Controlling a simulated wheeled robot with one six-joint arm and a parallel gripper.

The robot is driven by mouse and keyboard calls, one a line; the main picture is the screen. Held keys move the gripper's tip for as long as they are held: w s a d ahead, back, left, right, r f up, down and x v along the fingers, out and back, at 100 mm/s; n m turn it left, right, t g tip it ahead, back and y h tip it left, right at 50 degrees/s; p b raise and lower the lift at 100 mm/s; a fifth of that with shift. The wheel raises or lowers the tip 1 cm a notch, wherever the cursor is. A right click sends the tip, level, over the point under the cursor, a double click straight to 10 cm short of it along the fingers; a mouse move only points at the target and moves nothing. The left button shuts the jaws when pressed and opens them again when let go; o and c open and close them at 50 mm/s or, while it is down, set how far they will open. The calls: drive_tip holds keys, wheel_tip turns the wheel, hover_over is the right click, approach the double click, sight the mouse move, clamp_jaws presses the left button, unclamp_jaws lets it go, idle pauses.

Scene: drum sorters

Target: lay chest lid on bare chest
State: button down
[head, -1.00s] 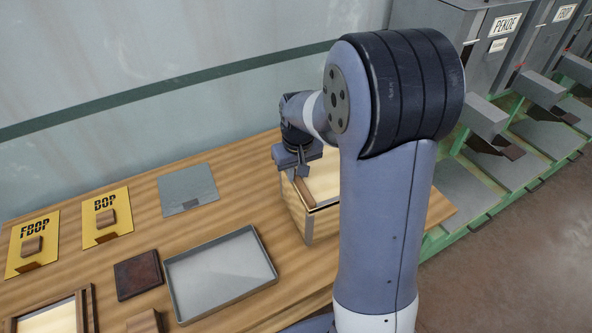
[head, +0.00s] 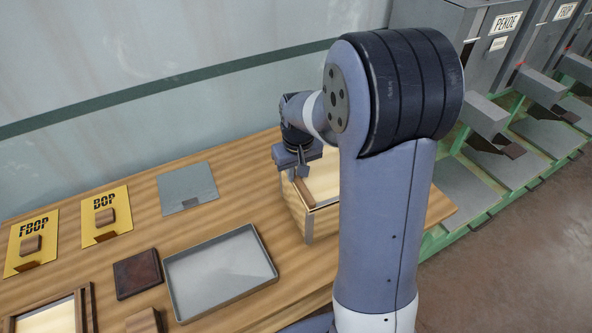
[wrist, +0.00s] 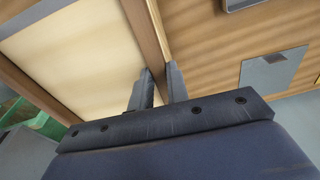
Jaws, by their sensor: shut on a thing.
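The chest lid (head: 324,182) is a cream panel in a brown wooden frame, lying over the top of the wooden chest (head: 324,223). My gripper (head: 303,174) points down at the lid's left edge and is shut on its frame strip. In the wrist view the two fingers (wrist: 160,72) stand on either side of the brown strip of the lid (wrist: 75,50). My arm hides the right part of the lid and chest. I cannot tell whether the lid rests fully on the chest rim.
A grey metal tray (head: 262,281), a dark brown block (head: 137,273) and a framed cream panel (head: 86,310) lie on the wooden table left of the chest. A grey plate (head: 187,187) and yellow FBOP (head: 18,261) and BOP (head: 91,228) cards lie behind. Grey machines stand at right.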

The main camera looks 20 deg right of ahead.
drive_tip(key=shift+f+b, duration=0.4)
drive_tip(key=shift+f, duration=0.2)
drive_tip(key=c, duration=1.3)
unclamp_jaws()
drive_tip(key=shift+r, duration=0.15)
wheel_tip(320, 180, up, 11)
drive_tip(key=s, duration=0.1)
drive_tip(key=shift+s+f, duration=0.15)
drive_tip(key=shift+f, duration=0.05)
drive_tip(key=f, duration=0.3)
drive_tip(key=w+f, duration=0.1)
drive_tip(key=f, duration=0.7)
drive_tip(key=shift+w, duration=0.15)
drive_tip(key=shift+r+p, duration=0.5)
drive_tip(key=shift+r, duration=0.15)
